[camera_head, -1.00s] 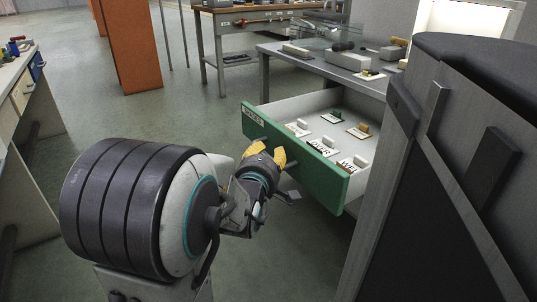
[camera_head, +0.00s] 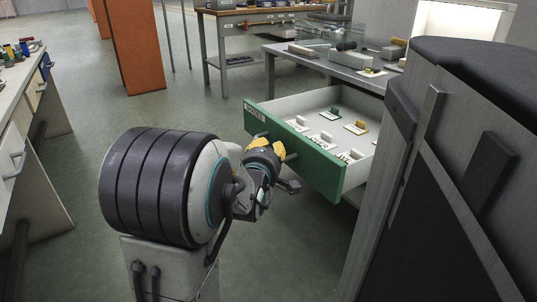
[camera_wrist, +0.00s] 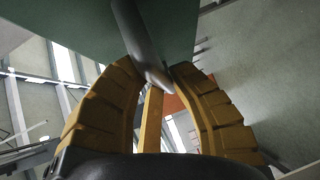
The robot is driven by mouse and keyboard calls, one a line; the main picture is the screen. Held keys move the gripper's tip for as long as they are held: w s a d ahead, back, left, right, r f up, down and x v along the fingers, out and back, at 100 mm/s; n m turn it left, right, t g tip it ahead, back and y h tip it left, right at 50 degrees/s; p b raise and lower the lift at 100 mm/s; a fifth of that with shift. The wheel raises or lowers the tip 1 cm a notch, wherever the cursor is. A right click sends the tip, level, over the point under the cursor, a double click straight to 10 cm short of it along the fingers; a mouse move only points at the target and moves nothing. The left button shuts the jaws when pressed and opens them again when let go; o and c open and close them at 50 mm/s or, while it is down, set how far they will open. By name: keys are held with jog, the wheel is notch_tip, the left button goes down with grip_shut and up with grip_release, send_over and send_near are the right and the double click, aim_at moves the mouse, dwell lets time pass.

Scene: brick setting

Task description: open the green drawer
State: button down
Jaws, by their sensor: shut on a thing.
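The green drawer (camera_head: 320,164) stands well out of the grey bench at the right in the head view. Its green front faces my arm, and several small labelled items lie on its white floor. My gripper (camera_head: 269,147), with yellow fingers, is at the left part of the drawer front. In the wrist view the yellow fingers (camera_wrist: 157,95) are closed around the end of a dark bar handle (camera_wrist: 135,38) on the green front. The far end of the handle and the exact contact are partly hidden by the fingers.
A bench top (camera_head: 335,68) with tools is above and behind the drawer. A large dark cabinet-like body (camera_head: 440,190) fills the right side. Another workbench with drawers (camera_head: 28,110) stands at the left. An orange pillar (camera_head: 130,50) is behind. Open floor lies between.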

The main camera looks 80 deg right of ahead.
jog(key=shift+w+a+r, duration=0.1)
jog(key=shift+w+a, duration=0.1)
jog(key=shift+d, duration=0.1)
jog(key=c, duration=1.4)
grip_release()
jog(key=shift+o, duration=0.2)
jog(key=shift+r, duration=0.1)
notch_tip(320, 180, up, 10)
jog(key=shift+s, duration=0.1)
